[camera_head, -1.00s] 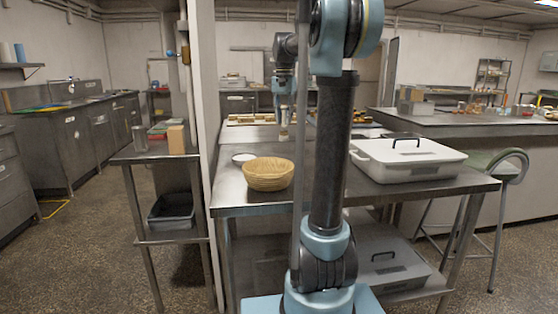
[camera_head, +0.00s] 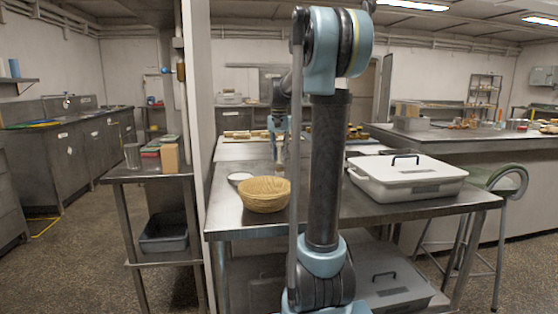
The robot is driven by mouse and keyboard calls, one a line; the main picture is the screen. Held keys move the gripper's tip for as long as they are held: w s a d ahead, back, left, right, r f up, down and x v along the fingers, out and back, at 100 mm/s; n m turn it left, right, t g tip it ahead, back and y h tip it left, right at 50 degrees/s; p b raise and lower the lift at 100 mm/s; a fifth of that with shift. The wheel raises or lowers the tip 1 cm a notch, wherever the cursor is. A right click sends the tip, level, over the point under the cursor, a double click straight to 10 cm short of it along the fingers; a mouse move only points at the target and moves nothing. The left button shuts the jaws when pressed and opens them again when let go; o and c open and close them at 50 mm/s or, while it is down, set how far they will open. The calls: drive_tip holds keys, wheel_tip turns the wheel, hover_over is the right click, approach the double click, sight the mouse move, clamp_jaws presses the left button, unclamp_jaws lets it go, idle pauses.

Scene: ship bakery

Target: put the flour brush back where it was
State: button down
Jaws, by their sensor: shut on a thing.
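My gripper (camera_head: 278,138) hangs pointing down over the steel table (camera_head: 325,207), behind the wicker basket in the picture. It is shut on the flour brush (camera_head: 279,160), a small, pale thing just below the fingers. The brush is small and partly hidden by the fingers. Its lower end is close to the table top, and I cannot tell whether it touches.
A round wicker basket (camera_head: 264,195) and a small white dish (camera_head: 240,178) stand on the table at the left. A white lidded box (camera_head: 407,180) stands at the right. Trays of baked goods lie farther back. A green stool (camera_head: 497,177) is beside the table.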

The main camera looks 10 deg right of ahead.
drive_tip(key=shift+f, duration=0.8)
drive_tip(key=c, duration=1.4)
unclamp_jaws()
drive_tip(key=shift+f, duration=0.1)
drive_tip(key=shift+o, duration=0.2)
wheel_tip(320, 180, up, 12)
drive_tip(key=shift+r, duration=0.15)
